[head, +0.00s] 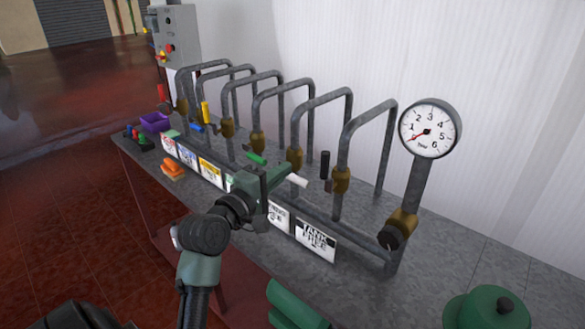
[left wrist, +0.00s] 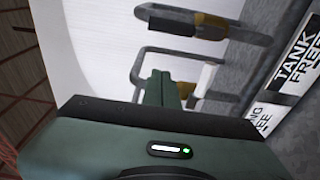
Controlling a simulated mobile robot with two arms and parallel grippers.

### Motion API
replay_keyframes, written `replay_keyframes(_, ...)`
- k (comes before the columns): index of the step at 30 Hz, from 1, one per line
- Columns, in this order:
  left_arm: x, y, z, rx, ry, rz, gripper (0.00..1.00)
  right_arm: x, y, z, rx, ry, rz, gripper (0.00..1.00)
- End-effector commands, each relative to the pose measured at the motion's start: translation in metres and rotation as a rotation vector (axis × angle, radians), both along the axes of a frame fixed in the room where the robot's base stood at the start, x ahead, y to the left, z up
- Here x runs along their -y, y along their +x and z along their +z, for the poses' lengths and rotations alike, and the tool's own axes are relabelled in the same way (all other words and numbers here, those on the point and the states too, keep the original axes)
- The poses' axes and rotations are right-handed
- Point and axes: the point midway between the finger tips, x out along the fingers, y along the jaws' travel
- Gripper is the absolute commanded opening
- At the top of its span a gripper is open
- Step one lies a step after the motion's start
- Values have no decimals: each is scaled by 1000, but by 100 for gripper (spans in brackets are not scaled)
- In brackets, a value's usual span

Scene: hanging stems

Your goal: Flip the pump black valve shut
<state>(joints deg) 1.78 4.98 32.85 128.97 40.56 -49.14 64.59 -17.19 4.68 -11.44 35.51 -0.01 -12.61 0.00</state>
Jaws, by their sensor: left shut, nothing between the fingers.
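The black valve handle (head: 325,165) stands upright beside its brass valve body (head: 341,180) on a grey pipe loop, left of the gauge. In the left wrist view the black handle (left wrist: 165,20) shows near the top, beside the brass body (left wrist: 208,26). My left gripper (head: 299,158) is shut and empty, a little left of the black handle in the picture. Its fingers (left wrist: 172,88) also show in the left wrist view, apart from the black handle. A white handle (head: 297,181) lies just below the fingertips.
More pipe loops with green, yellow, blue and red handles run to the left. A round gauge (head: 430,129) stands at the right, above a black knob (head: 389,238). A "TANK FREE" card (head: 316,240) faces the front. An orange block (head: 173,170) and purple bin (head: 155,122) sit leftward.

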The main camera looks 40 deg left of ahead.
Motion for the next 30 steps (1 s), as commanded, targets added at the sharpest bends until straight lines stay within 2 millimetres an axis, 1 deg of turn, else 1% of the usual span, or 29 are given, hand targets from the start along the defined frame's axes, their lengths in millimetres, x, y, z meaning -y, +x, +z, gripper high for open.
replay_keyframes(3, -1, 23, 4, 1, -2, -1, 0, 0, 0, 9, 1, 0, 0, 36)
replay_keyframes(12, -5, 87, 4, -1, 0, -1, 0, 0, 1, 25, 2, 1, -1, 36)
replay_keyframes(15, 13, 81, 3, -3, -1, -2, 0, 0, 1, 34, 2, 1, -1, 36)
replay_keyframes(19, 26, 76, 2, -2, 1, 0, 0, -2, 2, 39, 3, 3, -1, 36)
replay_keyframes(24, 33, 74, 0, -2, 2, 0, 0, -2, 1, 41, 2, 2, -1, 36)
replay_keyframes(30, 34, 74, 0, -2, 2, 1, 0, -2, 1, 40, 2, 2, -1, 36)
